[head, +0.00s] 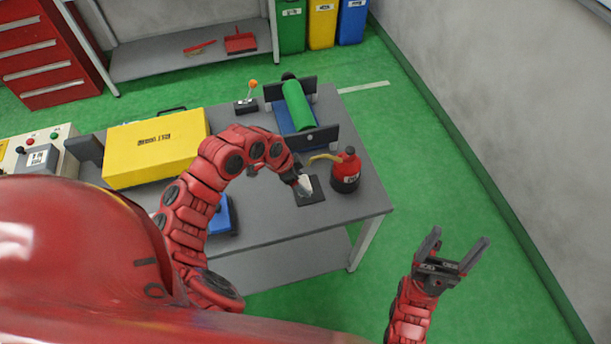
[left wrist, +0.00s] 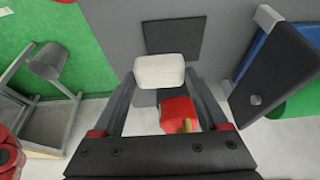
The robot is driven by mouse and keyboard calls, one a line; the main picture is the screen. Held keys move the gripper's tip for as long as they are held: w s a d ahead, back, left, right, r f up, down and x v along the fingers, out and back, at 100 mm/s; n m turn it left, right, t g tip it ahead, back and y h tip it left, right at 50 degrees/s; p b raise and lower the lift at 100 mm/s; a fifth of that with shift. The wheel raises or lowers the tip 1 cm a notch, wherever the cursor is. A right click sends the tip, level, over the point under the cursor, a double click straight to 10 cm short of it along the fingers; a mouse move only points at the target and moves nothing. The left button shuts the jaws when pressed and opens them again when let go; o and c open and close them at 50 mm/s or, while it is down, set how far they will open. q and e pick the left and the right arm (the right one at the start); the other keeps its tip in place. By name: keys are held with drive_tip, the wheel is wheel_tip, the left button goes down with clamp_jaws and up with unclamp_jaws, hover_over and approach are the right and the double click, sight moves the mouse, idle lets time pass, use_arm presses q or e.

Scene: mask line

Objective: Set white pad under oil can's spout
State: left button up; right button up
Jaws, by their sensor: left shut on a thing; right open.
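My left gripper (head: 302,186) is shut on the white pad (head: 305,182), which hangs over or at the dark square plate (head: 313,197) on the table. The gap to the plate is hard to judge. In the left wrist view the white pad (left wrist: 160,70) sits between the fingertips, overlapping the lower edge of the dark plate (left wrist: 173,30). The red oil can (head: 346,173) stands upright just right of the plate, its yellowish spout (head: 324,157) pointing left toward the plate. My right gripper (head: 450,258) is open and empty, off the table's right front side.
A roller stand (head: 297,105) with a green roller is behind the plate. A yellow case (head: 155,147) and a blue object (head: 222,215) lie left. The grey table (head: 350,205) is bare in front. A red thing (left wrist: 180,112) between the fingers is unclear in the wrist view.

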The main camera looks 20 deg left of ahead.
sight(306, 174)
use_arm(q)
drive_tip(key=shift+w+d, duration=0.1)
drive_tip(key=shift+w, duration=1.15)
drive_tip(key=shift+w+f+p, duration=0.2)
drive_tip(key=shift+w+p, duration=0.1)
drive_tip(key=shift+w, duration=0.15)
wheel_tip(306, 174, down, 2)
drive_tip(key=shift+f+p, duration=0.1)
drive_tip(key=shift+p, duration=0.7)
drive_tip(key=shift+f, duration=0.65)
drive_tip(key=shift+f+b, duration=0.55)
drive_tip(key=shift+f, duration=0.05)
